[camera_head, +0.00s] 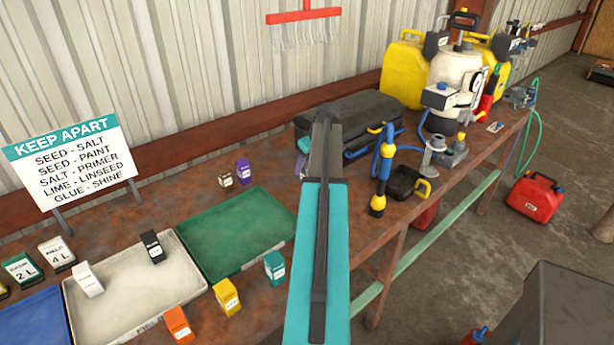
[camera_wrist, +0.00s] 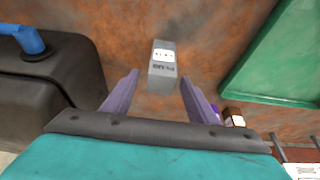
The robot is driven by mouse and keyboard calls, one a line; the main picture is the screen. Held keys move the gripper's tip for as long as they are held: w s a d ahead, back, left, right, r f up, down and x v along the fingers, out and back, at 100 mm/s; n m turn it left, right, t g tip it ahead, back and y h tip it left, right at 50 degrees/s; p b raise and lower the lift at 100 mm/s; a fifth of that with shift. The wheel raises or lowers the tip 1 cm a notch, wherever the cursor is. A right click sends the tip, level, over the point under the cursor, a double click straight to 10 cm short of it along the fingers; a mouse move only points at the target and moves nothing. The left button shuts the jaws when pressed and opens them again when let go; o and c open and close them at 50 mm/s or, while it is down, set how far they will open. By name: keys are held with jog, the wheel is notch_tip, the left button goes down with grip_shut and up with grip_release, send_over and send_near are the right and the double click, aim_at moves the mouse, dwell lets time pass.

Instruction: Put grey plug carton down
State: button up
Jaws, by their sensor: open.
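The grey plug carton (camera_wrist: 162,64), with a white label, is on the rusty bench top in the wrist view. My gripper (camera_wrist: 160,82) is open, with one purple finger on each side of the carton's near end and a gap visible on both sides. I cannot tell whether the carton's base rests fully on the bench. In the head view my teal arm hides the carton, and only a bit of a purple finger (camera_head: 301,165) shows beside the black case.
The black case (camera_head: 345,125) lies close on one side, the green tray (camera_head: 192,268) on the other. Brown (camera_head: 226,180) and purple (camera_head: 243,171) cartons stand near the tray's back edge. A grey tray (camera_head: 97,325) holds white and black cartons. Orange, yellow and teal cartons line the front.

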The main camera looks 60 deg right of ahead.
aim_at(304, 172)
jog(key=shift+p+x, duration=0.95)
jog(key=shift+x, duration=0.5)
jog(key=shift+s+x, duration=0.2)
jog(key=shift+x, duration=0.9)
jog(key=shift+a+f, duration=0.1)
jog(key=c, duration=1.2)
jog(key=shift+c, duration=0.2)
jog(key=shift+r+b, duration=0.65)
jog(key=shift+r, duration=0.95)
jog(key=s+a+b, duration=0.1)
jog(key=s+a, duration=0.2)
jog(key=a, duration=0.1)
jog(key=s+a+r+b, duration=0.1)
jog(key=s+a, duration=0.2)
jog(key=a, duration=0.1)
jog(key=s+a+b, duration=0.2)
jog(key=s+a, duration=0.1)
jog(key=a, duration=0.2)
jog(key=shift+s+r, duration=0.15)
jog(key=shift+r, duration=0.25)
